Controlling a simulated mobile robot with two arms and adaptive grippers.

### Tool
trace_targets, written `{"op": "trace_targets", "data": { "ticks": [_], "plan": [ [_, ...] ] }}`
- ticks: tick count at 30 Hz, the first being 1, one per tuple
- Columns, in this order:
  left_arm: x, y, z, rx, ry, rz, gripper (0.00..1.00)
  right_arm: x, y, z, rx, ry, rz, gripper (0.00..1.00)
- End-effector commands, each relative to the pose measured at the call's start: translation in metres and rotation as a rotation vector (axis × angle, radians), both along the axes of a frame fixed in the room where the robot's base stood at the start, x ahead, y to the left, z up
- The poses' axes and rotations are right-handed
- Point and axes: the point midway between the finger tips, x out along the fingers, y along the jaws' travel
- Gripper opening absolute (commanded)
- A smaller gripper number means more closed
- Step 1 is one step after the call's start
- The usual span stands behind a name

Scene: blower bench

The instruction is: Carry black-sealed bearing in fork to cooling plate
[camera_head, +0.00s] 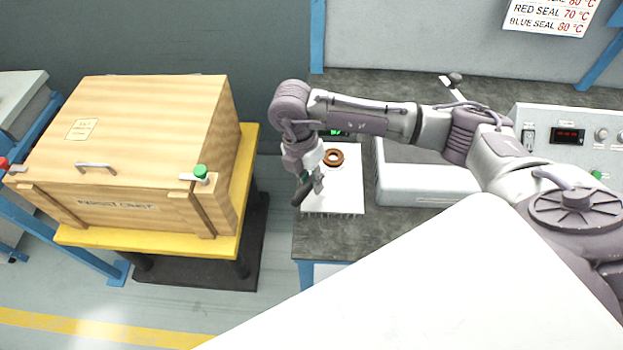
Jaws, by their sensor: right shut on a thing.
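My right gripper (310,190) points down over the left edge of the pale plate, which looks like the cooling plate (345,200). It is shut on a small dark piece (298,196), which seems to be part of the fork; the rest of the fork is hard to make out. I cannot make out a black-sealed bearing; the gripper and wrist hide part of the plate. My left gripper is not in view.
A wooden box (140,150) with a handle and green knob stands on a yellow-topped stand (245,165) at left. A grey case (425,185) sits right of the plate on the dark bench (330,230). A control panel (570,125) with a red display is at right.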

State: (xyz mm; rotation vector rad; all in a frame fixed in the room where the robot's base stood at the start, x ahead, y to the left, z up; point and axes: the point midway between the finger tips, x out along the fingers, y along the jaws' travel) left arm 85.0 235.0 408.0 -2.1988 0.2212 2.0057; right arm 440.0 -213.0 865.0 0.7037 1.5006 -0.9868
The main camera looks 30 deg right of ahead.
Motion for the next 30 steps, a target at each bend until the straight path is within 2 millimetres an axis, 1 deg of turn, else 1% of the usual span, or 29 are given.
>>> {"op": "trace_targets", "data": {
  "ticks": [8,9,13,23,26,29,30],
  "plan": [
    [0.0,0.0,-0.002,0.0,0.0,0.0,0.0,0.0,0.0,-0.003,0.0,-0.001,0.0,0.0],
    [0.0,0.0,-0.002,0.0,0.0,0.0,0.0,0.0,0.0,-0.002,0.0,-0.001,0.0,0.28],
    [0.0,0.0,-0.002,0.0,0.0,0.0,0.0,0.0,0.0,-0.002,0.0,-0.001,0.0,0.5],
    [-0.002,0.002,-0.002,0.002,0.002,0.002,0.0,0.0,0.0,-0.002,0.0,0.0,0.0,0.51],
    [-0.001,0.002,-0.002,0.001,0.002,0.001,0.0,0.002,0.001,0.006,0.0,-0.001,0.001,0.51],
    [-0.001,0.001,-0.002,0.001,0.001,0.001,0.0,0.005,0.003,0.022,0.001,-0.003,0.002,0.51],
    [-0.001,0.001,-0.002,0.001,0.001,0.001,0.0,0.007,0.004,0.031,0.002,-0.005,0.001,0.51]
  ]
}}
